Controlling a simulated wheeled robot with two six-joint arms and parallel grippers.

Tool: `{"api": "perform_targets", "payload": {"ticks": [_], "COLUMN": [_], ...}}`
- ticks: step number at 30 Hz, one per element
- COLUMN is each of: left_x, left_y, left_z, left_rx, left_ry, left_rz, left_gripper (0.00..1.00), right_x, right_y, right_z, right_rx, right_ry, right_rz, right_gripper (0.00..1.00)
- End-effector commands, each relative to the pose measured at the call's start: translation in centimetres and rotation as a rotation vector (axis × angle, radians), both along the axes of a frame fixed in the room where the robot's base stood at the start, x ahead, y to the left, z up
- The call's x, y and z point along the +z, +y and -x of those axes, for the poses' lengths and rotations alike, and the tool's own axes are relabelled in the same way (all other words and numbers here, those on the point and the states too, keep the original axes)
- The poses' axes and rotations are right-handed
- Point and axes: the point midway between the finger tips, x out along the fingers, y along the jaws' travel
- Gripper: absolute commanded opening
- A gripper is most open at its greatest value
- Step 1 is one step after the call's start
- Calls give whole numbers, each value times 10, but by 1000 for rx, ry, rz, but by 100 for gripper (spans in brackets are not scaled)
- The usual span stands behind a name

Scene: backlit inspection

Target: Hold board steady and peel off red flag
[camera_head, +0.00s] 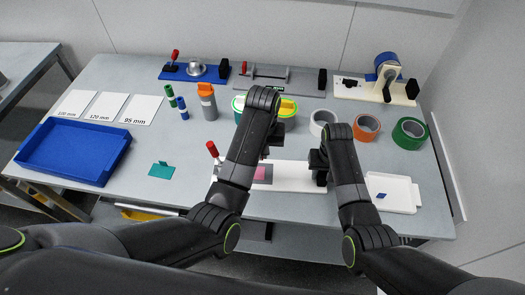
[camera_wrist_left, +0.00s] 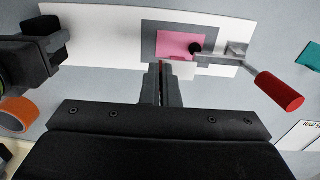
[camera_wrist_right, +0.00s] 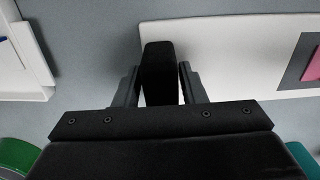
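The white board (camera_head: 300,178) lies on the table and carries a grey square, a pink sheet (camera_wrist_left: 180,45), a red-handled clamp (camera_wrist_left: 278,90) and a black block (camera_wrist_right: 160,75) at its right end. My left gripper (camera_wrist_left: 161,68) is above the board beside the pink sheet, its fingers nearly together. A thin red strip, apparently the red flag (camera_wrist_left: 162,66), shows edge-on between them; most of it is hidden. A pale tab (camera_wrist_left: 181,70) lies just beside the fingertips. My right gripper (camera_wrist_right: 160,72) has its fingers on both sides of the black block, apparently against it.
A blue tray (camera_head: 75,150) and a teal piece (camera_head: 162,170) lie to the left. A white tray (camera_head: 392,190) is right of the board. Tape rolls (camera_head: 367,127), a bottle (camera_head: 207,100) and fixtures stand behind. Bare table lies left of the board.

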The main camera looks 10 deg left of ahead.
Motion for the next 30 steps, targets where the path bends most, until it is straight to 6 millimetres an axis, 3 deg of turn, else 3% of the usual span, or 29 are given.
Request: {"api": "perform_targets", "payload": {"ticks": [3,14,20,30], "left_x": [0,0,0,0], "left_y": [0,0,0,0], "left_z": [0,0,0,0], "left_rx": [0,0,0,0], "left_ry": [0,1,1,0], "left_rz": [0,0,0,0], "left_gripper": [0,0,0,0], "right_x": [0,6,32,100], "right_y": [0,1,1,1], "right_z": [0,-1,-1,-1], "right_rx": [0,1,0,1], "right_ry": [0,-3,-5,-3], "right_rz": [-1,-2,-2,-2], "right_gripper": [53,53,53,53]}}
